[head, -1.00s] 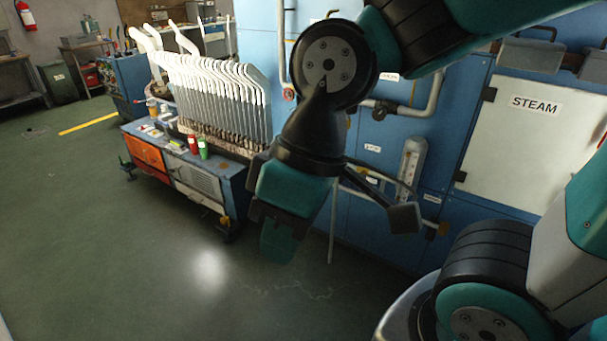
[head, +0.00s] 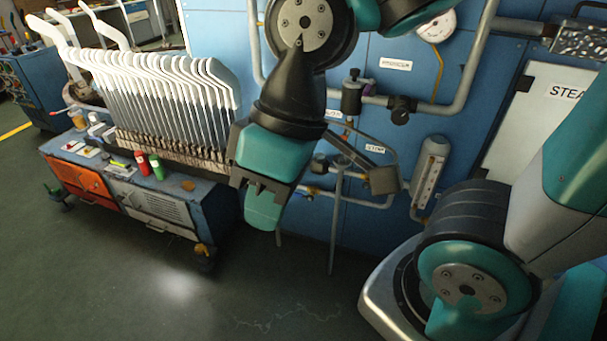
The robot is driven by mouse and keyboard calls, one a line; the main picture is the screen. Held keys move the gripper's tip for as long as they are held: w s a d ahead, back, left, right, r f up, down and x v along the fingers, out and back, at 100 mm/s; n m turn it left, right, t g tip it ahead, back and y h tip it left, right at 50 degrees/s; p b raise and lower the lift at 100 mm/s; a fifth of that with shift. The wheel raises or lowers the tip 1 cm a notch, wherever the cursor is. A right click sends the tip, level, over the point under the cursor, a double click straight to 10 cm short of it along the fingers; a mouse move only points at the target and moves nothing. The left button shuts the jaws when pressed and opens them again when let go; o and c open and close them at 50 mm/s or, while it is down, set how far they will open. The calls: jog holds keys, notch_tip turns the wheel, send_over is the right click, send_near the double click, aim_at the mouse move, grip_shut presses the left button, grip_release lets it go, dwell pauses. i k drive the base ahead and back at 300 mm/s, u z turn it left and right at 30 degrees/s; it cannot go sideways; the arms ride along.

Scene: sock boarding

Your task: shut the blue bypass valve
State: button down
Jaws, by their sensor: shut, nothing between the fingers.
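My gripper (head: 262,205) hangs in front of the blue wall panel, pointing down, and is shut and empty. It is left of the lower pipes (head: 365,200) and apart from them as far as I can tell. My gripper and wrist hide part of the panel and pipework.
A cart (head: 205,215) with a rack of white sock boards (head: 165,95) stands at left. A round gauge (head: 437,27), a glass level tube (head: 430,170) and a white steam door (head: 530,125) are at right. Open green floor (head: 130,290) lies in front.

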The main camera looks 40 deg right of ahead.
aim_at(310, 199)
jog(key=z, duration=0.65)
jog(key=i, duration=1.1)
jog(key=z, duration=0.65)
